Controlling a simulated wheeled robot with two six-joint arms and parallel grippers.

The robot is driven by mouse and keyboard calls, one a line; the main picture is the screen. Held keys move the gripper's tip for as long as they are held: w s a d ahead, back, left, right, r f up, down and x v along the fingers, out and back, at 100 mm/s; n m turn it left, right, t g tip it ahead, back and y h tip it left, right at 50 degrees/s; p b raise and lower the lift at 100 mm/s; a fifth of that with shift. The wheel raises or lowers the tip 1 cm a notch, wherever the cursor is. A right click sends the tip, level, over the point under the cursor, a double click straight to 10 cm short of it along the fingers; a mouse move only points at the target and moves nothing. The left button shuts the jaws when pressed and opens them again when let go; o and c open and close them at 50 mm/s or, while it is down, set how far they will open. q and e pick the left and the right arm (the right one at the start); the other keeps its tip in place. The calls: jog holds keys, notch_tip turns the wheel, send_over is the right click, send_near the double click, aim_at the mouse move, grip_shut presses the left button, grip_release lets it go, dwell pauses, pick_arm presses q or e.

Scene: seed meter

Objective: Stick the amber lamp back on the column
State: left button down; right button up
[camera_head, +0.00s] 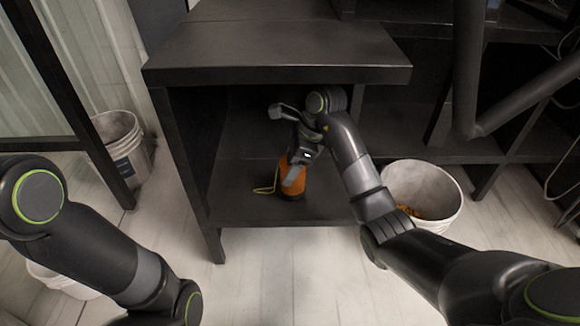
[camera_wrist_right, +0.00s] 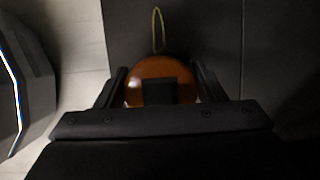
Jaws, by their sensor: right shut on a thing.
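The amber lamp (camera_head: 293,177) is on or just above the lower shelf in the head view, with a thin yellow loop at its left side. My right gripper (camera_head: 296,166) reaches down under the tabletop and is shut on the lamp. In the right wrist view the lamp (camera_wrist_right: 160,72) sits between the two fingers, with its loop pointing away. I cannot tell whether its base touches the shelf. My left arm shows at the lower left of the head view, but its gripper is out of view. I cannot clearly make out the column.
Another white bucket (camera_head: 122,150) stands at the left, behind a dark frame post. Dark pipes (camera_head: 467,70) run at the upper right.

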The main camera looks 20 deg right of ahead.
jog(key=shift+f+b, duration=0.55)
jog(key=shift+c, duration=0.5)
jog(key=o, duration=0.8)
jog(key=shift+s+f, duration=0.1)
jog(key=shift+c, duration=0.2)
jog(key=shift+o, duration=1.3)
jog(key=shift+f, duration=0.15)
jog(key=shift+o, duration=0.6)
jog(key=shift+r, duration=0.25)
